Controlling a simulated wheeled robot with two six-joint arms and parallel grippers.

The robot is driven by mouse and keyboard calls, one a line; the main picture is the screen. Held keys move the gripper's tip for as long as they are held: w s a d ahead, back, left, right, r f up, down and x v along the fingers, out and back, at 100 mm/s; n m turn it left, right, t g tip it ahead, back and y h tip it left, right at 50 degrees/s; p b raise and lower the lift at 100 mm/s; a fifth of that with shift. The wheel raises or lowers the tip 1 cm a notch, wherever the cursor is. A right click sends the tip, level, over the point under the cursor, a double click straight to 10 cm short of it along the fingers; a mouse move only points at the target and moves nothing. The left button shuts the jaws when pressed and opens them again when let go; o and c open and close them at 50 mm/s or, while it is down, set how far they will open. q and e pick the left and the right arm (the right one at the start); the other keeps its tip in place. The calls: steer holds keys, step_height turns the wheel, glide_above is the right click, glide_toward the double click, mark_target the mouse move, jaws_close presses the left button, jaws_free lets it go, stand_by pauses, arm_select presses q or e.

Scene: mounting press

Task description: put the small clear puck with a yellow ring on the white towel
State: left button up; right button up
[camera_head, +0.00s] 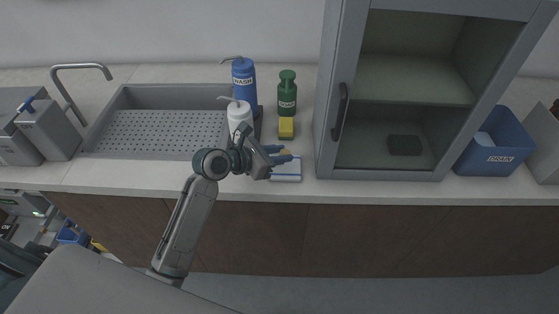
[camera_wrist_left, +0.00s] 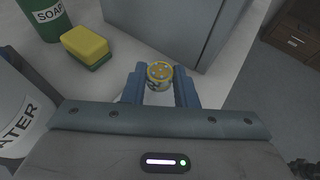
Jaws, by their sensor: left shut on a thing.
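The small clear puck with a yellow ring (camera_wrist_left: 160,73) sits between the blue fingers of my left gripper (camera_wrist_left: 161,88) in the left wrist view. The gripper is shut on it. In the head view my left gripper (camera_head: 284,155) is over the white towel (camera_head: 286,174), which has blue stripes and lies on the counter near its front edge. The puck is mostly hidden by the fingers there. I cannot tell whether the puck touches the towel. My right gripper is not in view.
A yellow and green sponge (camera_head: 286,128), a green soap bottle (camera_head: 288,95), a blue wash bottle (camera_head: 243,82) and a white bottle (camera_head: 238,118) stand behind the gripper. A grey cabinet (camera_head: 326,150) rises close on the right. A sink (camera_head: 150,131) is on the left.

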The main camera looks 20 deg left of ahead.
mark_target(279, 169)
arm_select(q)
steer(key=shift+f, duration=1.75)
steer(key=o, duration=1)
steer(key=shift+f, duration=0.1)
steer(key=v, duration=1.2)
